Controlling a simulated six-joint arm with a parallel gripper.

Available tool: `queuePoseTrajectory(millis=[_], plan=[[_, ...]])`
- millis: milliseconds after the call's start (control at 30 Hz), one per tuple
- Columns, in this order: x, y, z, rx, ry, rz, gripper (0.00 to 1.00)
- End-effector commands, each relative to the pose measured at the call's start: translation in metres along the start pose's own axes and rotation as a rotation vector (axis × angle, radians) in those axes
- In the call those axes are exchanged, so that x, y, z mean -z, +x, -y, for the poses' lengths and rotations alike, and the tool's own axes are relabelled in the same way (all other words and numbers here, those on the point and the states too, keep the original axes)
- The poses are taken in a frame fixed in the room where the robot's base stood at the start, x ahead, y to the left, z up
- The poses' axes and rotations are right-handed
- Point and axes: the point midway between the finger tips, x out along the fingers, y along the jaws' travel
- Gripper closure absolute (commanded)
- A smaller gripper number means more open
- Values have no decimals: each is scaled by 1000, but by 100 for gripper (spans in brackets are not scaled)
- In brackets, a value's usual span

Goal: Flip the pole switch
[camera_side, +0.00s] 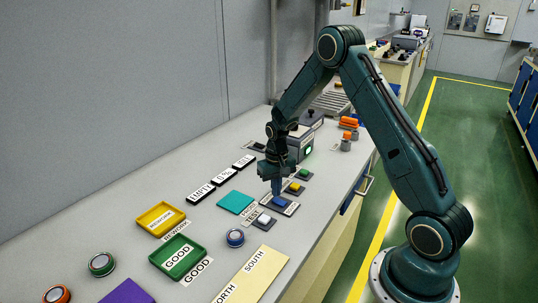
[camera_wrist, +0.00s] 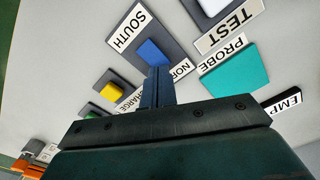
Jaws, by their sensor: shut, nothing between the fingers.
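The pole switch (camera_wrist: 130,45) is a dark base with a blue rocker (camera_wrist: 152,52) between a SOUTH label (camera_wrist: 126,26) and a partly hidden NORTH label (camera_wrist: 181,69). In the side view, its dark base (camera_side: 286,206) lies on the bench under my gripper (camera_side: 277,193). My gripper's narrow fingers are shut and empty, pointing down. In the wrist view, my gripper (camera_wrist: 158,70) overlaps the blue rocker's near edge, on the NORTH label's side. I cannot tell whether the fingertips touch the rocker.
A yellow button (camera_side: 294,187) and a green button (camera_side: 304,174) stand behind the switch. A white TEST button (camera_side: 264,219) is in front. A teal PROBE pad (camera_side: 236,202) lies to the left. A cream NORTH/SOUTH board (camera_side: 250,276) lies nearer the camera.

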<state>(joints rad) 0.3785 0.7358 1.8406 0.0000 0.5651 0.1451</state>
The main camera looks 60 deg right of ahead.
Motion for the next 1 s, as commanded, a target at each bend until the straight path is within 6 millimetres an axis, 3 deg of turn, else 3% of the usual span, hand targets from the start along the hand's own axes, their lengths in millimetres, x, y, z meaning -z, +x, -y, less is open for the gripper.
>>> queuePoseTrajectory(millis=[1000], plan=[[0, 7, 0, 0, 0, 1, 100]])
